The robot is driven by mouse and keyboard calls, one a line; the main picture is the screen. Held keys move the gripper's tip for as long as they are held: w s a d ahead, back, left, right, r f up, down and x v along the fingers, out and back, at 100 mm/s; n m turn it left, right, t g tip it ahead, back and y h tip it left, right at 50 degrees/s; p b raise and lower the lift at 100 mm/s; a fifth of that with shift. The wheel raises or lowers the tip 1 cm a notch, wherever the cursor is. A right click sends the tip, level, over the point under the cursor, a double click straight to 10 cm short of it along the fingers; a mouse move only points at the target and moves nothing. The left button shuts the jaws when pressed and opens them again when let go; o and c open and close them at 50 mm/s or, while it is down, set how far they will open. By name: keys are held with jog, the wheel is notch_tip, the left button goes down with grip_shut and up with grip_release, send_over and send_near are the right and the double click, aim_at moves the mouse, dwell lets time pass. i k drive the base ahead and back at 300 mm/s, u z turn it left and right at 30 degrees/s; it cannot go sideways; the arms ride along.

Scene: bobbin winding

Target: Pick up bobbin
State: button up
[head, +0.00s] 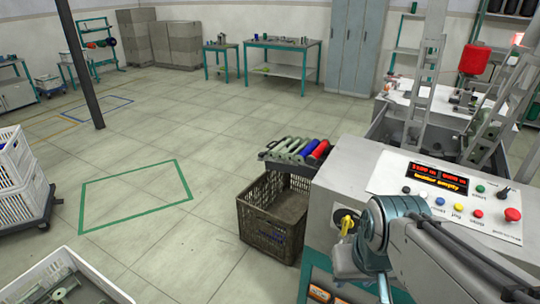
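Several bobbins lie side by side in a dark tray (268,157) on the left side of the winding machine (335,182). Most are grey-green; a blue bobbin (308,147) and a red bobbin (320,149) lie at the right end of the row. More grey-green bobbins (62,285) lie in a white crate (97,271) at the bottom left. My arm comes in from the lower right and bends in front of the machine. My gripper's fingers are not visible, so whether they hold anything does not show.
A brown slatted crate (262,232) stands on the floor under the tray. The machine's control panel (452,205) reads "loader empty". White crates (14,205) stand on a dolly at the left. The floor around the green taped rectangle (130,171) is clear.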

aim_at(325, 143)
jog(key=u, duration=0.65)
jog(key=i, duration=0.65)
jog(key=u, duration=0.5)
jog(key=i, duration=1.5)
jog(key=z, duration=1.05)
jog(key=i, duration=1)
jog(key=z, duration=0.9)
